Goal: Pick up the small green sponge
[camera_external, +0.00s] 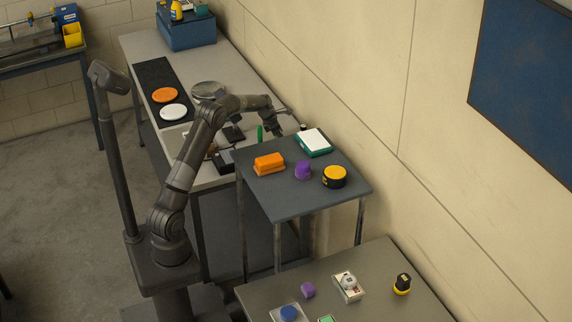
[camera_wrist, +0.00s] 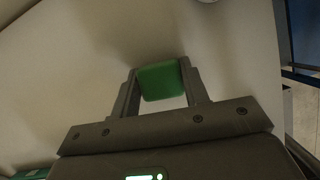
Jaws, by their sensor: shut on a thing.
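The small green sponge (camera_wrist: 160,82) sits between the two fingers of my gripper (camera_wrist: 160,90) in the wrist view, with a finger against each side. My gripper is shut on it. A pale, plain surface fills most of the view behind the sponge.
A narrow green upright thing (camera_external: 260,133) shows below my wrist. The nearer grey stand (camera_external: 290,197) holds an orange block (camera_external: 269,163), a purple piece (camera_external: 303,170), a yellow-black round thing (camera_external: 335,177) and a white-topped green box (camera_external: 313,142). The wall (camera_external: 340,85) is close on the right.

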